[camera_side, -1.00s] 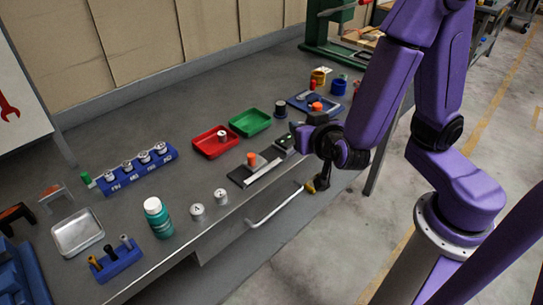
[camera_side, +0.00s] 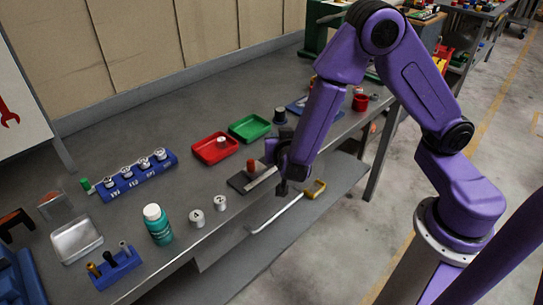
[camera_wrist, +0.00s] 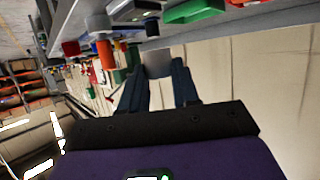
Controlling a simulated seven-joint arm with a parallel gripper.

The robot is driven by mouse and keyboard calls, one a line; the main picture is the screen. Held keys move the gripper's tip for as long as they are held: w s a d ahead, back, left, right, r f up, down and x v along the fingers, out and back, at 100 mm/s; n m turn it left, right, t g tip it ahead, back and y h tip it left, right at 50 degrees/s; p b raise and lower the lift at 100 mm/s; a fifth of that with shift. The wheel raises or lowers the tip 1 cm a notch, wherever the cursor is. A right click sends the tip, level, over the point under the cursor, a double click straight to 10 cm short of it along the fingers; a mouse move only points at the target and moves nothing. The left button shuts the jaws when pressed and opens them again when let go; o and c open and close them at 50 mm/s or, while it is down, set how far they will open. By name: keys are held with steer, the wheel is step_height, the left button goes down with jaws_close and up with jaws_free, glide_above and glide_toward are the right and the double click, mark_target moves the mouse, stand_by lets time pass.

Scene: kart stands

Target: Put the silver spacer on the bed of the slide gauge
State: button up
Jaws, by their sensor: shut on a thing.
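In the side view the slide gauge (camera_side: 238,183) lies near the front edge of the bench, a dark base with a pale bed strip and an orange-red upright piece on it. My gripper (camera_side: 271,152) is at the gauge's right end, and it covers that end. In the wrist view my gripper (camera_wrist: 160,72) has its two dark fingers shut on the silver spacer (camera_wrist: 157,62), a plain grey block shape between the fingertips. I cannot make out the spacer in the side view, nor tell its height over the bed.
A red tray (camera_side: 213,159) and a green tray (camera_side: 262,128) stand behind the gauge. Two silver weights (camera_side: 196,217) and a teal bottle (camera_side: 160,234) stand to the left. A blue rack (camera_side: 128,189) holds several silver weights. A red cup (camera_side: 360,102) stands at the right.

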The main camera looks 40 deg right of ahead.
mark_target(271, 166)
steer(key=w+f, duration=0.3)
steer(key=shift+a+f, duration=0.2)
steer(key=shift+f, duration=0.1)
steer(key=shift+w+f, duration=0.15)
steer(key=shift+f, duration=1.6)
steer(key=shift+f, duration=0.1)
steer(key=o, duration=0.8)
steer(key=shift+c, duration=0.2)
